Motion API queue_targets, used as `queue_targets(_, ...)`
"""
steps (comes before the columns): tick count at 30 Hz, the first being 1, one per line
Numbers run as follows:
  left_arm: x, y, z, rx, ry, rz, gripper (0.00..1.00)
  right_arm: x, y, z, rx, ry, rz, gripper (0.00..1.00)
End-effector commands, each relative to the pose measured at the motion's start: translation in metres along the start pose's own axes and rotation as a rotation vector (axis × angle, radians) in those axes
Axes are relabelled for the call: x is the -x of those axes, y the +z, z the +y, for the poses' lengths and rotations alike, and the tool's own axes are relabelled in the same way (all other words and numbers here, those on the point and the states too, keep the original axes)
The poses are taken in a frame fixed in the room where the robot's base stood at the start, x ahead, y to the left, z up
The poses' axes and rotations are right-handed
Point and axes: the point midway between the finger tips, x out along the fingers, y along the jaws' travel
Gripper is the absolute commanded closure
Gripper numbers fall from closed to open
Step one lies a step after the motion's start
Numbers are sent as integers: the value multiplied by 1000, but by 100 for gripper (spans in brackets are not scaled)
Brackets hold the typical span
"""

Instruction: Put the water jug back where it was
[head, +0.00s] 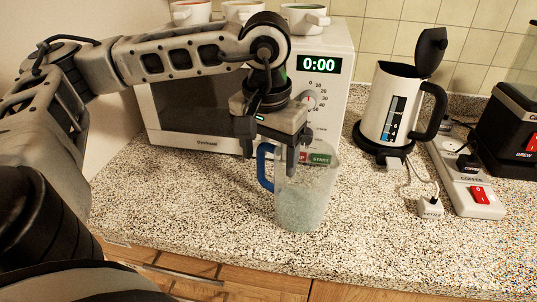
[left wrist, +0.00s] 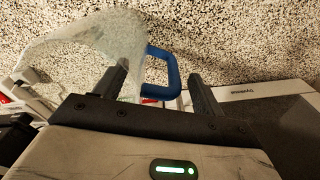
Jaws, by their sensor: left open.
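The water jug (head: 308,195) is clear with a blue handle (head: 264,168). It stands upright on the speckled counter in front of the microwave, its handle toward the left. My left gripper (head: 268,158) points down over the handle side of the jug, with its fingers apart. In the left wrist view the blue handle (left wrist: 174,76) shows between the fingertips of my left gripper (left wrist: 160,80), and the clear jug body (left wrist: 75,45) is to the left. I cannot tell whether a finger touches the jug. My right gripper is not in view.
The microwave (head: 185,130) stands behind the jug with several bowls on top. A white kettle (head: 388,105) with its lid up, a power strip (head: 465,180) with cables and a coffee maker (head: 512,130) are at the right. The counter's front (head: 400,250) is clear.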

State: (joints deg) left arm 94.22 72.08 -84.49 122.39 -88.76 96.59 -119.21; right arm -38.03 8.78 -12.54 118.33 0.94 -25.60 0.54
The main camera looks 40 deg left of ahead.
Motion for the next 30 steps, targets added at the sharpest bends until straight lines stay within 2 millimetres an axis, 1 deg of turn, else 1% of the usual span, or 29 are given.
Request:
queue_targets(8, 56, -1, 1, -1, 2, 6, 30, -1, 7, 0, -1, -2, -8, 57)
queue_targets(12, 84, -1, 1, -2, 2, 4, 30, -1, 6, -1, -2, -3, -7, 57)
queue_targets(15, 100, 0, 1, -1, 2, 3, 30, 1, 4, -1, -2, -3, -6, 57)
queue_targets(18, 109, 0, 1, -1, 0, 3, 30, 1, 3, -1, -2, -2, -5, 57)
queue_targets(21, 113, 0, 1, -1, 1, 1, 30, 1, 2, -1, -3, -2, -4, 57)
queue_targets(30, 113, 0, 0, 0, 0, 1, 30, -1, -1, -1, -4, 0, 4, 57)
